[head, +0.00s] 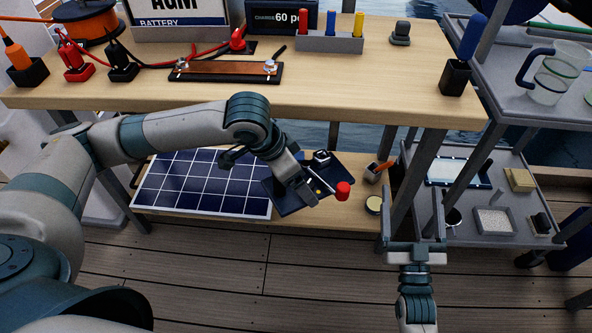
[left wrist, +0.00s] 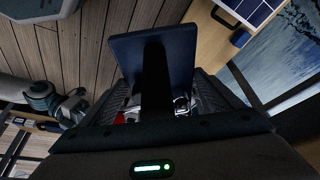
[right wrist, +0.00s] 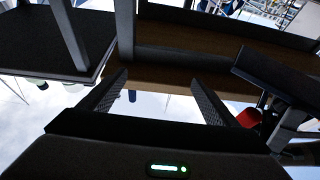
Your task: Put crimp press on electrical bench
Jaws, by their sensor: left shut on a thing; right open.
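The crimp press (head: 285,203) has a dark blue base plate and a lever with a red knob. My left gripper (head: 298,185) is shut on it and holds it tilted, below the front edge of the electrical bench (head: 350,95) and in front of its lower shelf. In the left wrist view the blue plate (left wrist: 150,55) stands out between the fingers. The gripped part is mostly hidden. The red knob also shows in the right wrist view (right wrist: 248,117). My right gripper (head: 413,215) is open and empty, right of the press, by a bench leg.
The benchtop carries a battery (head: 180,15), red and black plugs, a copper bar (head: 225,70), a fuse-like holder (head: 330,42) and a black cup (head: 455,78). Its front middle is bare. A solar panel (head: 200,185) lies on the lower shelf. A grey cart (head: 490,235) stands right.

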